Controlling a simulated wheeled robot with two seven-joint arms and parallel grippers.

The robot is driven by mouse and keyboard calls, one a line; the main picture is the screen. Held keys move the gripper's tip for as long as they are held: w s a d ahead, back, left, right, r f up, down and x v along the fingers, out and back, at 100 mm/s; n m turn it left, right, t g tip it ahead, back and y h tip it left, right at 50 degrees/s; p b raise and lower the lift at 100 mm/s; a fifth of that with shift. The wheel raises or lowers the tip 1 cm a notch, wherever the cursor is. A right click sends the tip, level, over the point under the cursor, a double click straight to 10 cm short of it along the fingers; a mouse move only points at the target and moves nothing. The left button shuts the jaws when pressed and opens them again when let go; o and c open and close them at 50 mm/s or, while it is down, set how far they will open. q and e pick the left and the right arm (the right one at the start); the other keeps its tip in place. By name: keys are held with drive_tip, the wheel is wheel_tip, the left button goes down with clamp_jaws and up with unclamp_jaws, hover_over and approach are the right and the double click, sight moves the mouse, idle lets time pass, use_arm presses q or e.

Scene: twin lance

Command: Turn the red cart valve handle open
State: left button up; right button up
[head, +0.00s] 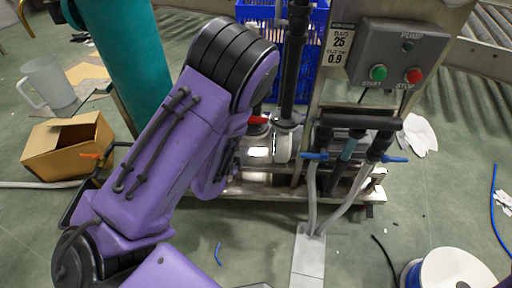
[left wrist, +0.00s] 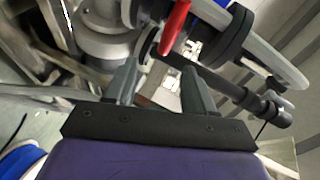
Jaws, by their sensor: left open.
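The red cart valve handle (head: 258,121) shows at the low end of the cart, just right of my purple left arm in the head view. In the left wrist view the red handle (left wrist: 175,27) slants at top centre, beyond the fingertips and roughly between their lines. My left gripper (left wrist: 160,84) is open, with its two grey fingers apart and nothing seen between them. In the head view its fingers are hidden by my arm. I see no contact between the fingers and the handle. My right gripper is in neither view.
A control box (head: 392,58) with green and red buttons stands above the cart. Blue handles (head: 314,155) and hoses are at right. A cardboard box (head: 68,146), a jug (head: 48,84) and a teal cylinder (head: 122,52) are at left. A white spool (head: 450,270) lies bottom right.

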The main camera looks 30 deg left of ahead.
sight(259, 122)
use_arm(q)
drive_tip(key=w+b, duration=0.1)
drive_tip(key=w, duration=0.2)
drive_tip(key=w+a+f+m+b, duration=0.1)
drive_tip(key=w, duration=0.3)
drive_tip(key=w+m+t+b, duration=0.1)
drive_tip(key=w, duration=0.3)
drive_tip(key=shift+w+a+f, duration=0.25)
drive_tip(key=shift+a+f, duration=0.1)
clamp_jaws()
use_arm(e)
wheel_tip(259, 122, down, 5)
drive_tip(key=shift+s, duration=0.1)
